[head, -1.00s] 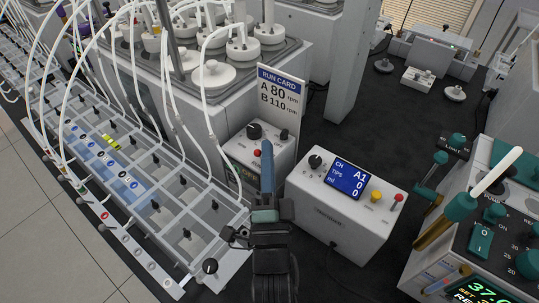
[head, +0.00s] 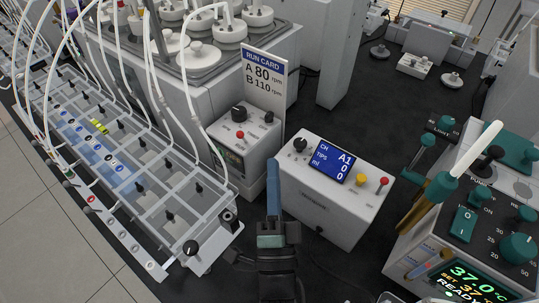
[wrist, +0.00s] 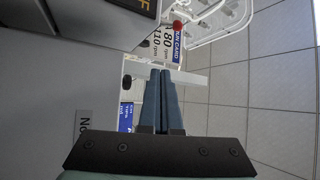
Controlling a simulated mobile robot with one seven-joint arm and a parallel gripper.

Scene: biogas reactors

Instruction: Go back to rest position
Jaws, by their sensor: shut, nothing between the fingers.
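My gripper (head: 273,172) shows at the lower middle of the head view, its blue fingers pointing up the picture. It stands in front of the gap between the small knob box and the white control box. In the wrist view my gripper (wrist: 160,75) has its two blue fingers together, with nothing between them. The run card (head: 263,80), reading A 80 rpm and B 110 rpm, is beyond the fingertips. It also shows in the wrist view (wrist: 168,45).
The white control box (head: 340,195) with a blue display is right of my gripper. The knob box (head: 240,140) and clear-channel rack (head: 125,170) with white tubes are left. A heater unit (head: 470,225) reading 37.0 stands right.

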